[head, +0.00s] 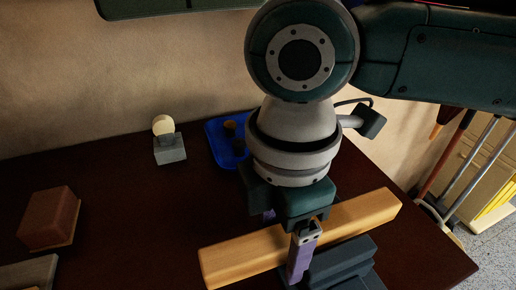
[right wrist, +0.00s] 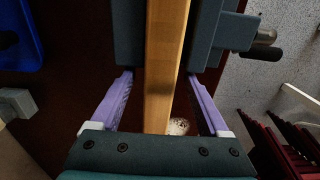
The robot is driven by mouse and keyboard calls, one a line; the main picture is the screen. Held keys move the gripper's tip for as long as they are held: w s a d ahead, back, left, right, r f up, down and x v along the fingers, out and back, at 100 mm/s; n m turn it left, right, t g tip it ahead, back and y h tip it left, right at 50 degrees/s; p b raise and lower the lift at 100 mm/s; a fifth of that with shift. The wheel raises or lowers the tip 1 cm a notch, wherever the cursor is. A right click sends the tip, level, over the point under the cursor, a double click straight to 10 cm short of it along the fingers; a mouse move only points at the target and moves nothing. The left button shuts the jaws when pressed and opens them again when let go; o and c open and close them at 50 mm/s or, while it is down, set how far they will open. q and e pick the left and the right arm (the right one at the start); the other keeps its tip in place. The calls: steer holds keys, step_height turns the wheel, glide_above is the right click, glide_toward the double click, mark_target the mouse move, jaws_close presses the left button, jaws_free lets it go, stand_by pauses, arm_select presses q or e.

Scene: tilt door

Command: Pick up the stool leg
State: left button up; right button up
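The stool leg (head: 355,215) is a long, square-cut, light wooden bar lying slantwise above the dark table. In the right wrist view the stool leg (right wrist: 163,60) runs lengthwise up the middle. My right gripper (head: 287,238) is over the leg, pointing down. In the right wrist view its two purple fingers (right wrist: 161,82) are apart, one on each side of the leg, with gaps between. A blue-grey holder like a vise (head: 345,262) is close beside the leg; the right wrist view shows its blocks (right wrist: 215,35) on both sides of the leg. My left gripper is not in view.
A blue tray (head: 216,148) is behind my right arm. A grey block with a round pale top (head: 170,148) stands at the back. A reddish-brown block (head: 50,218) is at left. The table (head: 130,215) is clear between them. Long-handled tools (head: 455,160) stand beyond the right edge.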

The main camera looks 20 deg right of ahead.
jaws_close()
stand_by(0.4)
